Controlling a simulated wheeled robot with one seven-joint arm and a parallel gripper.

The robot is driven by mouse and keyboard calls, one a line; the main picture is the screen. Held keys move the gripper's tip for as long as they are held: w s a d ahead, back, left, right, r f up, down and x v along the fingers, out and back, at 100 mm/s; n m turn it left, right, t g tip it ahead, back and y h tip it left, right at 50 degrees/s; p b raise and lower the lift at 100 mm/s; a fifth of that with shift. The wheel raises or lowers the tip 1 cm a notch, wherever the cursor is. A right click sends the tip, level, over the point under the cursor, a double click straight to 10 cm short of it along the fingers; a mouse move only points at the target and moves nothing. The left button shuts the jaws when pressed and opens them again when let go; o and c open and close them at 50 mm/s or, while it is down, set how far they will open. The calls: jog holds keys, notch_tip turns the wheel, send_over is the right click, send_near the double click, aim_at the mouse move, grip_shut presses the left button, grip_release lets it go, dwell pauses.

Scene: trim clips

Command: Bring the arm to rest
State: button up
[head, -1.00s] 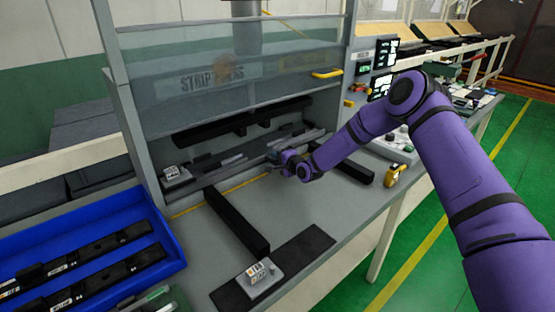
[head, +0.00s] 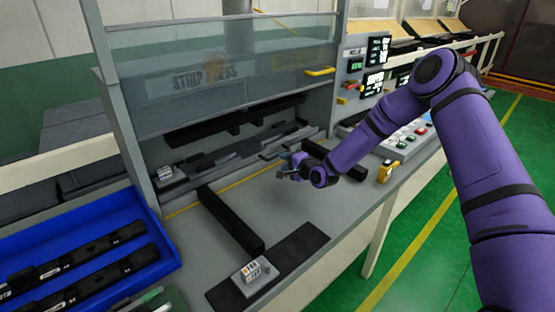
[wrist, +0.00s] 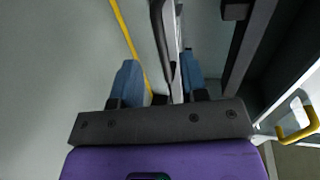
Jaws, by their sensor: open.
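My purple arm reaches in from the right in the head view. My gripper (head: 284,168) is above the grey bench top, in front of the strip press opening. In the wrist view my gripper (wrist: 158,80) has its two blue fingertips apart, with nothing between them that I can see held. A dark bar and a grey rail of the press lie beyond the fingers there.
The strip press (head: 110,100) has a clear raised guard with a yellow handle (head: 320,71). Black bars (head: 232,222) lie on the bench. A blue tray (head: 150,220) holds dark strips at left. A small labelled block (head: 254,272) sits on a black mat (head: 305,242). A yellow device (head: 388,171) is at the bench's right edge.

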jog(key=shift+v, duration=0.95)
jog(key=shift+f, duration=0.1)
jog(key=shift+d+r, duration=0.1)
jog(key=shift+r, duration=0.35)
jog(key=s+d+r+n+g+h, duration=0.1)
jog(key=s+d+r+n+h, duration=0.25)
jog(key=s+r, duration=0.4)
jog(key=s+d+r+n+g+h, duration=0.2)
jog(key=s+d+r, duration=0.2)
jog(key=r, duration=0.6)
jog(key=s+d+r+n+g+h, duration=0.1)
jog(key=s+d+r+n+h, duration=0.25)
jog(key=s+r, duration=0.4)
jog(key=s+d+r+g, duration=0.1)
jog(key=s+d+r, duration=0.1)
jog(key=s, duration=0.8)
jog(key=s+d+r+n+g, duration=0.1)
jog(key=s+r, duration=0.3)
jog(key=s, duration=0.7)
jog(key=s+d+r+g, duration=0.1)
jog(key=s+d+r, duration=0.2)
jog(key=s, duration=0.7)
jog(key=shift+s+d+r+n, duration=0.25)
jog(key=shift+d+n, duration=0.15)
jog(key=shift+d, duration=0.1)
